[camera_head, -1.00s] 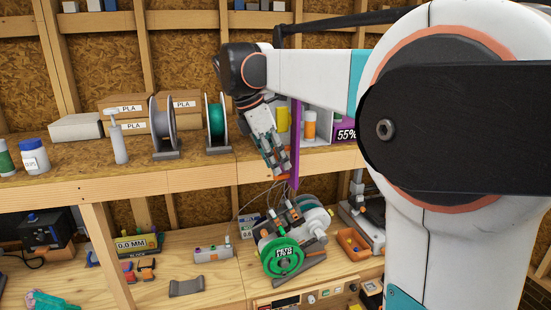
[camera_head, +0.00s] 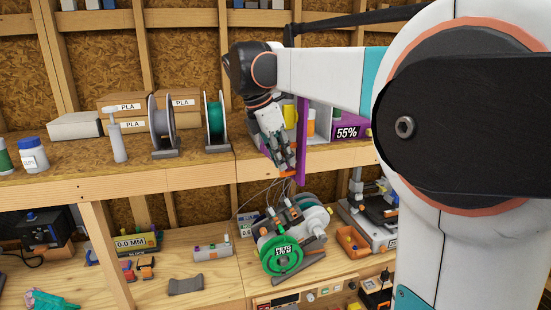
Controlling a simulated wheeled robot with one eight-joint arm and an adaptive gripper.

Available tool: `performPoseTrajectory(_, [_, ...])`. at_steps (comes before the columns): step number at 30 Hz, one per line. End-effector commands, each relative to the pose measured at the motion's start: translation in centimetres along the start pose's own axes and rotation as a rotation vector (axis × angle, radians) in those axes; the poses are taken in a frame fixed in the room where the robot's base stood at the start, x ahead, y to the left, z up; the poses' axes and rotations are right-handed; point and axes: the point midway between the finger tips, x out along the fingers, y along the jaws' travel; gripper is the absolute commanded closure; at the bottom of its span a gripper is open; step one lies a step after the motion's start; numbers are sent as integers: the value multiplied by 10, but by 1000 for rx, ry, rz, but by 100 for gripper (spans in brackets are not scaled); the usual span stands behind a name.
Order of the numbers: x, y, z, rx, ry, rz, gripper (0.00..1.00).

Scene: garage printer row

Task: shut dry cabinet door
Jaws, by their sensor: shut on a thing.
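The dry cabinet (camera_head: 346,132) stands on the upper shelf, with a purple front panel reading 55% and a pale interior. Its purple door (camera_head: 302,140) is open, seen nearly edge-on and sticking out toward me past the shelf's front edge. A yellow item (camera_head: 290,116) and an orange-and-white bottle (camera_head: 310,122) show by the opening. My gripper (camera_head: 286,160) points down at the left side of the door, its fingers shut on the door near its outer edge. The exact contact is small and partly hidden by the fingers. My arm covers the cabinet's top and right side.
A green spool (camera_head: 214,120) and a grey spool (camera_head: 161,125) stand left of my gripper, with a white pump bottle (camera_head: 117,140) beyond. Below are a green-fronted spool holder (camera_head: 282,256) and an orange tray (camera_head: 352,242). Bare shelf lies before the spools.

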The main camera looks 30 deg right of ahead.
Motion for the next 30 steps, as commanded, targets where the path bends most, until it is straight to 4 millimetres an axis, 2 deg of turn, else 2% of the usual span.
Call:
performPoseTrajectory(7, [18, -5, 43, -153, -2, 64, 100])
performPoseTrajectory(18, [42, 6, 104, -399, -1, 167, 100])
performPoseTrajectory(24, [50, 14, 123, -483, -1, 202, 100])
performPoseTrajectory(30, [53, 18, 131, -524, -1, 217, 100])
